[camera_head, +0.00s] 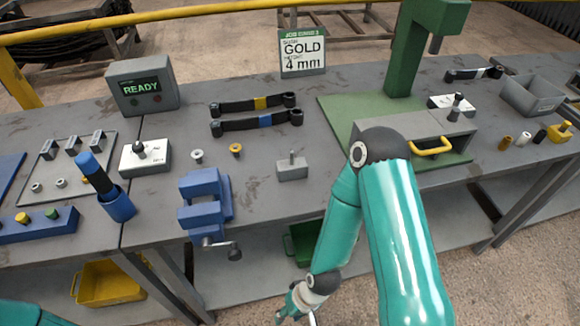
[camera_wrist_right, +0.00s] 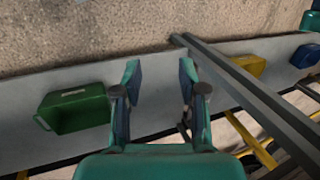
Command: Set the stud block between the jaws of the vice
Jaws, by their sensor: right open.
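The stud block (camera_head: 292,172), a small grey block with an upright stud on top, stands on the grey bench near its front edge. The blue vice (camera_head: 205,205) is to its left at the bench edge, with its handle hanging over the front. I see nothing between the vice jaws. My right gripper (camera_head: 296,312) is low in front of the bench, below the block and apart from it. In the right wrist view, my right gripper (camera_wrist_right: 159,75) is open and empty. Neither block nor vice shows there. My left gripper is out of view.
A green bin (camera_head: 302,244) and a yellow bin (camera_head: 108,285) sit on the lower shelf. A green press (camera_head: 400,60) with a grey fixture stands right of the block. A blue cup (camera_head: 117,206) holding a tool stands left of the vice. Two small bushings lie behind the vice.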

